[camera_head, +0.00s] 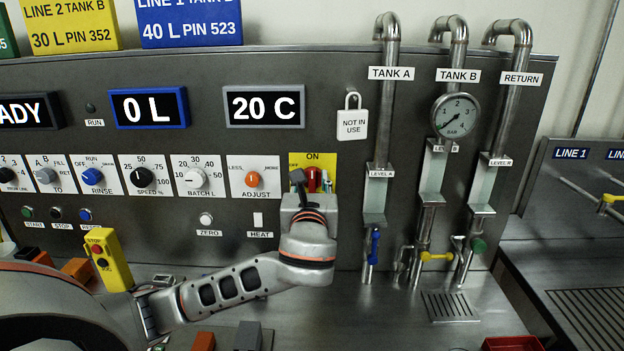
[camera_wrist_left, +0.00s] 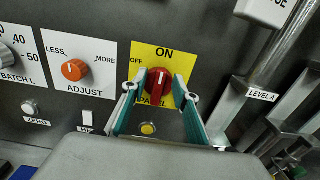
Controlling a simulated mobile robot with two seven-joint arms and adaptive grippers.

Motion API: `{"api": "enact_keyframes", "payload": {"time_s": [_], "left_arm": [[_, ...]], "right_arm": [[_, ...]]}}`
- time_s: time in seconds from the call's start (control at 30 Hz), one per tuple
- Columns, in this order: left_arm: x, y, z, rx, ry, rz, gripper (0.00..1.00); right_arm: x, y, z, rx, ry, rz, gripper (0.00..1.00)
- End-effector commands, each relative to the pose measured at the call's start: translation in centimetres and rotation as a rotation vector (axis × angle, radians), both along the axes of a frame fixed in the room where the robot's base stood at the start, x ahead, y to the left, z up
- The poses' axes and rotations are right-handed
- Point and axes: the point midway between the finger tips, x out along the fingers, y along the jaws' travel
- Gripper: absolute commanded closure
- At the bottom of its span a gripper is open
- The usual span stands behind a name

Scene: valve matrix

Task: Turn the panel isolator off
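The panel isolator is a red knob (camera_wrist_left: 158,86) on a yellow plate (camera_wrist_left: 162,56) marked ON at the top and OFF at the left. Its white pointer line stands about upright, toward ON. In the head view the red knob (camera_head: 313,178) is partly hidden behind my left gripper (camera_head: 313,190). In the left wrist view my left gripper (camera_wrist_left: 160,94) is open, with one teal finger on each side of the knob. Small gaps seem to show between the fingers and the knob; contact is not clear. My right gripper is not in view.
The orange ADJUST knob (camera_head: 253,179) is left of the plate. The HEAT switch (camera_head: 258,220) sits lower left. A NOT IN USE padlock tag (camera_head: 352,123) hangs to the upper right. The TANK A pipe (camera_head: 385,120) runs down at the right.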

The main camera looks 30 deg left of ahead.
Motion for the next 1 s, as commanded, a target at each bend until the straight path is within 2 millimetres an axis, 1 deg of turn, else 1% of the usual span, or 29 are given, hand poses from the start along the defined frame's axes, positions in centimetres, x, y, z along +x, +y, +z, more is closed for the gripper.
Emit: {"api": "enact_keyframes", "payload": {"time_s": [0.27, 0.3, 0.37, 0.4, 0.77, 1.0], "left_arm": [[0.14, 0.08, -0.04, -0.001, 0.001, 0.0, 0.71], [0.14, 0.08, -0.03, -0.001, 0.001, 0.0, 0.81], [0.13, 0.08, -0.03, -0.001, 0.001, 0.0, 0.97], [0.13, 0.08, -0.04, -0.001, 0.001, 0.0, 1.0], [0.08, 0.14, -0.05, -0.024, -0.013, 0.001, 1.0], [-0.03, 0.25, -0.17, -0.128, -0.074, 0.0, 1.0]], "right_arm": [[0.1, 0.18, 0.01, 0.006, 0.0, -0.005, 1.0], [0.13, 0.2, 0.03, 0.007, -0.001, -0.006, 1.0], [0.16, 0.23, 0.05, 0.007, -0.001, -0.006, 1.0], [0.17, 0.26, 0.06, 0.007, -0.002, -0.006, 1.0], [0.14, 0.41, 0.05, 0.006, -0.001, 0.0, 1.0], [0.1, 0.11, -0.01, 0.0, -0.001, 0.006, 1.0]]}}
